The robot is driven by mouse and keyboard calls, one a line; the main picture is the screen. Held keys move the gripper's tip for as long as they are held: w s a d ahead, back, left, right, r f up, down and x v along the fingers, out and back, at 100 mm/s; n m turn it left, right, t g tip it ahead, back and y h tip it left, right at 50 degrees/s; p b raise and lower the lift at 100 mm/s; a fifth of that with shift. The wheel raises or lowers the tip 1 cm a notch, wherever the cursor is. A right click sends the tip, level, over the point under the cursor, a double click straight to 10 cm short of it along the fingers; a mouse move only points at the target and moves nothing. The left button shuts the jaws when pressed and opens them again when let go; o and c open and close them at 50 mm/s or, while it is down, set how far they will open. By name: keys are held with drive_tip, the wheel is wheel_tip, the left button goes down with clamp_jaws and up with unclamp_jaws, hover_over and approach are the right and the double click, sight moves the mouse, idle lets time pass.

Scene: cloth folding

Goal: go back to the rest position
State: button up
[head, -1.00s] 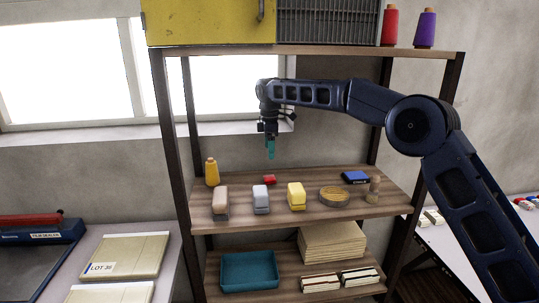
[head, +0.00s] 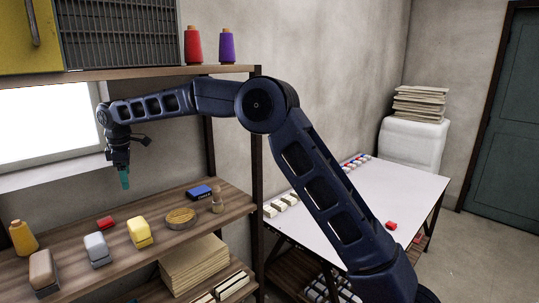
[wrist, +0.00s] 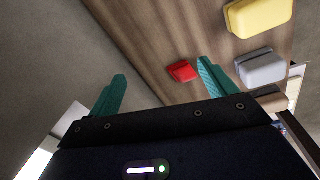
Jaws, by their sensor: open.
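My gripper (head: 124,180) hangs above the middle shelf (head: 232,199) in the head view, with its teal fingers pointing down. In the wrist view the two teal fingers (wrist: 160,92) are spread apart, with nothing between them. The gripper is open and empty. Below it on the shelf lies a small red block (head: 106,222), which also shows beyond the fingers in the wrist view (wrist: 182,71). My arm reaches from the lower right up and over to the left.
The shelf carries a yellow block (head: 140,233), a grey block (head: 96,249), a brown block (head: 43,270), a round brown dish (head: 181,218), a blue box (head: 199,191) and an orange spool (head: 22,238). A white table (head: 385,195) stands right.

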drive_tip(key=w+d+r+m+t+y, duration=0.1)
drive_tip(key=w+d+m, duration=0.3)
drive_tip(key=d, duration=0.7)
drive_tip(key=s+d+r+m+t+y, duration=0.4)
drive_tip(key=s+d+r+m+y, duration=0.3)
drive_tip(key=s+d+r, duration=0.5)
drive_tip(key=w+d+f+m+h, duration=0.1)
drive_tip(key=w+d+m+h, duration=0.1)
drive_tip(key=d, duration=0.9)
drive_tip(key=w+d+f+m+t+h, duration=0.1)
drive_tip(key=w+d+f+m+h, duration=0.1)
drive_tip(key=d, duration=0.9)
drive_tip(key=w+d+f+m+h, duration=0.1)
drive_tip(key=w+d+m+h, duration=0.1)
drive_tip(key=d, duration=0.9)
drive_tip(key=s+d+f+m+h, duration=0.1)
drive_tip(key=s+d+f+m, duration=0.1)
drive_tip(key=s+d, duration=0.2)
drive_tip(key=s+d+f+m+g+h, duration=0.1)
drive_tip(key=s+d+f+m, duration=0.1)
drive_tip(key=d, duration=0.8)
drive_tip(key=s+d+f+m+g+h, duration=0.1)
drive_tip(key=s+d+f+m, duration=0.1)
drive_tip(key=s+d, duration=0.4)
drive_tip(key=shift+s+d+f+m, duration=0.15)
drive_tip(key=shift+d+f+m, duration=0.15)
drive_tip(key=shift+d+f, duration=0.55)
